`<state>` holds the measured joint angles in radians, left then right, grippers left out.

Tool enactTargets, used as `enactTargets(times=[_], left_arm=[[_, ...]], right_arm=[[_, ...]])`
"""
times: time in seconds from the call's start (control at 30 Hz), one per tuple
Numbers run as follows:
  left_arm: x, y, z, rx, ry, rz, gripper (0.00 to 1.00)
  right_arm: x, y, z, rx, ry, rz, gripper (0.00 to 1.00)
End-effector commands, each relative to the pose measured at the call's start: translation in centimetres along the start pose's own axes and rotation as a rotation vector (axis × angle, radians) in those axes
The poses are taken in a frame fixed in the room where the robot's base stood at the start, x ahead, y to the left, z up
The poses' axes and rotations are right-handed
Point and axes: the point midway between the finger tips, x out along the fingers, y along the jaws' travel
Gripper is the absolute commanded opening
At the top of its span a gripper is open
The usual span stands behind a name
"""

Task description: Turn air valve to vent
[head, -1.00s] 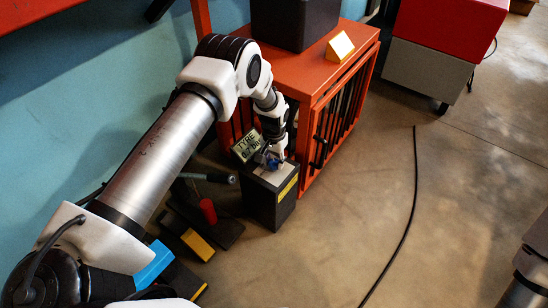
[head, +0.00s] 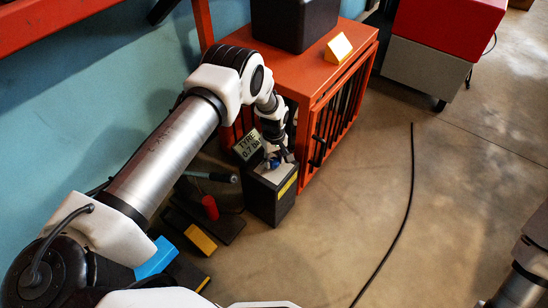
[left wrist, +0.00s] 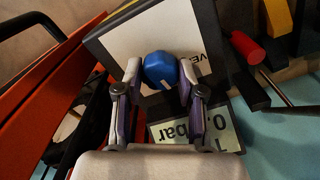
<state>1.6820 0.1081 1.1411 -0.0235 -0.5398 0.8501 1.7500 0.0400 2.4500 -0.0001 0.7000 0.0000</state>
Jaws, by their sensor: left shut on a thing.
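The air valve is a blue knob (left wrist: 162,70) with a white mark, on the pale top plate of a dark box (head: 266,204). Letters starting "VE" are printed beside it, partly cut off by my finger. My left gripper (left wrist: 160,76) has a finger on each side of the knob and is shut on it. In the head view the knob (head: 272,162) is small and partly covered by the gripper. My right gripper is out of view.
An orange barred cabinet (head: 310,85) stands right behind the box, with a dark case (head: 293,22) and a yellow wedge (head: 340,47) on top. A foot pump with a red cylinder (head: 210,207) lies to the left. A black cable (head: 408,200) crosses the otherwise open floor.

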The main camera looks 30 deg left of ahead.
Motion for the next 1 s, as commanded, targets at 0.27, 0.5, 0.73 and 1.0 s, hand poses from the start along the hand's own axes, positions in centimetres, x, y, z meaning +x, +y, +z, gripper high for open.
enactTargets(times=[0.27,0.5,0.73,1.0], left_arm=[[0.1,-0.1,0.2,-0.261,-0.003,-0.004,0.04],[0.1,-0.1,0.2,-0.487,-0.003,-0.005,0.04],[0.1,-0.1,0.2,-0.675,-0.002,-0.004,0.04],[0.1,-0.1,0.2,-0.816,-0.002,-0.004,0.04]], right_arm=[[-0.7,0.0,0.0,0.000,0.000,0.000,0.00],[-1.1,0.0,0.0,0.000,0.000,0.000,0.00],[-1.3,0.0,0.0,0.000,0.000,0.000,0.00],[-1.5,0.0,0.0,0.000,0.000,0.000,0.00]])
